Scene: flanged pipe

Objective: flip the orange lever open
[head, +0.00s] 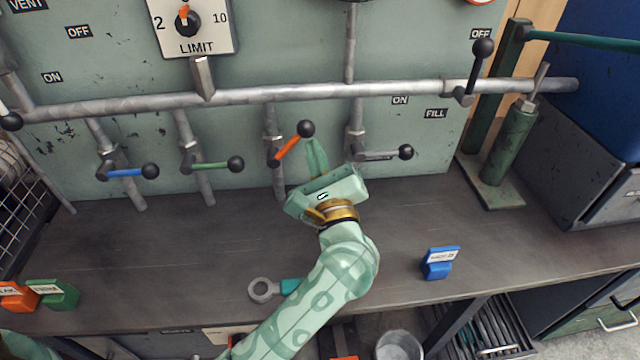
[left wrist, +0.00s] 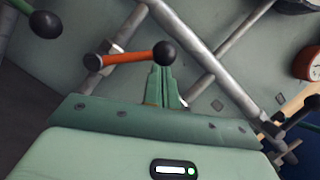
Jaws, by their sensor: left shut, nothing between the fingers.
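The orange lever (head: 289,147) has a black ball knob and sits on a vertical grey pipe in front of the green panel. It points up and to the right in the head view, at a slant to its pipe. My right gripper is not in view.
A blue lever (head: 125,172) and a green lever (head: 210,166) are to the left. A grey lever (head: 380,155) is close on the right. A long horizontal pipe (head: 270,95) runs above. A blue clip (head: 440,263) and a ring-ended tool (head: 262,289) lie on the dark bench.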

